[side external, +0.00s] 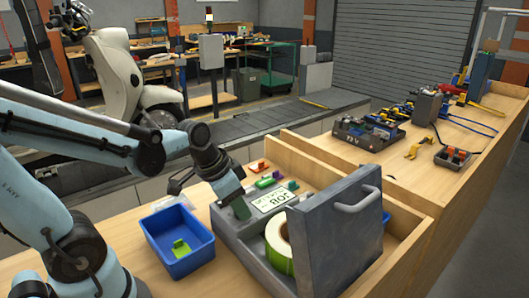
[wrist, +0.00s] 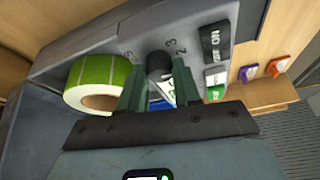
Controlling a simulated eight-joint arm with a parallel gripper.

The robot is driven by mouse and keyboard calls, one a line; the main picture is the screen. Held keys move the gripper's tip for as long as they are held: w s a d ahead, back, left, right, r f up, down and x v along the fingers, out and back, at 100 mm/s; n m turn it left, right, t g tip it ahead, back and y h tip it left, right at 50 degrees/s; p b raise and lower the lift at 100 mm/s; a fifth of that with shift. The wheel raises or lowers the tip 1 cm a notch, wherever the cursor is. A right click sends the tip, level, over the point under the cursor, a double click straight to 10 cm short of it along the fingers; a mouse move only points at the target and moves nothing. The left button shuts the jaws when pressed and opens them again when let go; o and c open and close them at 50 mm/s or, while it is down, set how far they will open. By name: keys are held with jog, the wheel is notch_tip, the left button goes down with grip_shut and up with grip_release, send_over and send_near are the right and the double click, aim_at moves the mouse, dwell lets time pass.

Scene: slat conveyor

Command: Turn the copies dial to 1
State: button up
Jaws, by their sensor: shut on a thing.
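The copies dial (wrist: 158,66) is a dark round knob on the grey panel of the label machine. Faint printed numbers, among them what looks like 2 and 3, stand around it. Its pointer cannot be made out, so its setting cannot be told. My gripper (wrist: 158,84) has its two green fingers on either side of the knob and is shut on it. In the side external view my gripper (side external: 241,208) reaches down to the left part of the grey machine (side external: 228,222), and the dial is hidden there.
The machine's lid (side external: 340,240) stands open beside a green label roll (side external: 277,240), also seen in the wrist view (wrist: 98,80). Black (wrist: 215,42) and green (wrist: 216,82) rocker-like parts lie right of the dial. A blue bin (side external: 178,245) stands left.

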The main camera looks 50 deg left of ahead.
jog(key=m+h, duration=0.1)
jog(key=m, duration=0.2)
jog(key=m+g+h, duration=0.1)
jog(key=m, duration=0.2)
jog(key=shift+w+a, duration=0.1)
jog(key=shift+a, duration=0.05)
jog(key=shift+m, duration=0.4)
jog(key=o, duration=1.1)
jog(key=shift+c, duration=0.2)
jog(key=shift+r, duration=0.1)
jog(key=v, duration=1.2)
jog(key=shift+a, duration=0.15)
jog(key=shift+w, duration=0.15)
